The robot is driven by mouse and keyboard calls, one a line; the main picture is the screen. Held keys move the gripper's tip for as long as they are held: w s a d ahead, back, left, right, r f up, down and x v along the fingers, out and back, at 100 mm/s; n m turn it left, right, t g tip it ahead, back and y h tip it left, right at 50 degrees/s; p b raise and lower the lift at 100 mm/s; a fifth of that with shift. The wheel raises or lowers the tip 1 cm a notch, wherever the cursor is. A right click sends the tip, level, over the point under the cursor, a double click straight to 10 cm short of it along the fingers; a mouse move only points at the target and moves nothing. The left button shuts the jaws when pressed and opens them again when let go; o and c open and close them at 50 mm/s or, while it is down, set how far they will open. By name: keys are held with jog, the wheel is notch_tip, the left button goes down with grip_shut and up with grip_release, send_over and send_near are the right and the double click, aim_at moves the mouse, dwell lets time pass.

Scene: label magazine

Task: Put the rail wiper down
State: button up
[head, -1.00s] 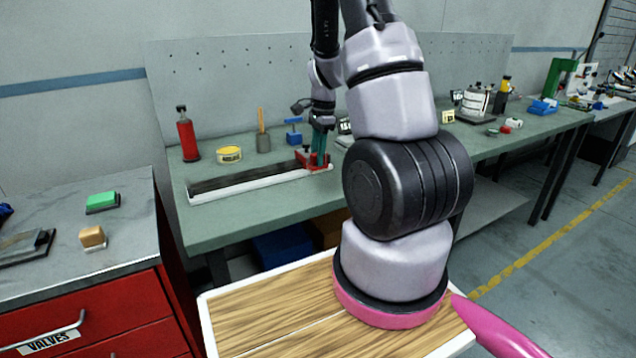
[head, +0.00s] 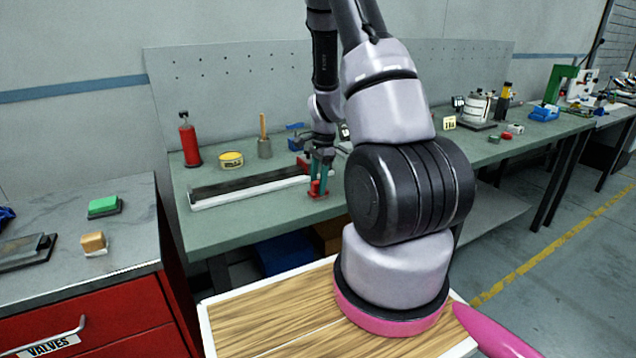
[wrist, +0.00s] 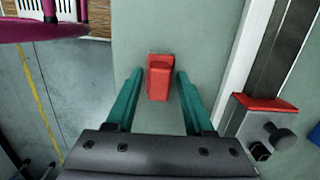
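The red rail wiper (head: 318,191), a block grip on a flat base, stands on the green bench top (head: 262,219) just in front of the rail's right end. It looks upright and seems to rest on the bench. My gripper (head: 320,172) points down over it with teal fingers. In the wrist view the wiper (wrist: 159,80) lies between the fingertips, with a narrow gap on each side, so the fingers look open around it. The long dark rail (head: 245,184) with a white front edge lies beside it, apart from the wiper.
The bench front near the wiper is clear.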

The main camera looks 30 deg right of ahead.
dwell(0.3)
notch_tip(320, 180, up, 12)
jog(key=d, duration=0.1)
jog(key=s+a+r+n+t, duration=0.2)
jog(key=s+a+r+n, duration=0.15)
jog(key=r, duration=0.45)
jog(key=s+a+r+n+t, duration=0.15)
jog(key=a+r, duration=0.25)
jog(key=r, duration=0.4)
jog(key=s+a+r+n+t, duration=0.2)
jog(key=s+a+r+n, duration=0.1)
jog(key=s, duration=0.4)
jog(key=s+a+r+n+t, duration=0.1)
jog(key=s+a+r+n, duration=0.3)
jog(key=s+r+n, duration=0.1)
jog(key=s+r, duration=0.1)
jog(key=s, duration=0.1)
jog(key=shift+s+r+n+t+y, duration=0.2)
jog(key=shift+s+n+t+y, duration=0.1)
jog(key=shift+s+t, duration=0.05)
jog(key=shift+d, duration=0.1)
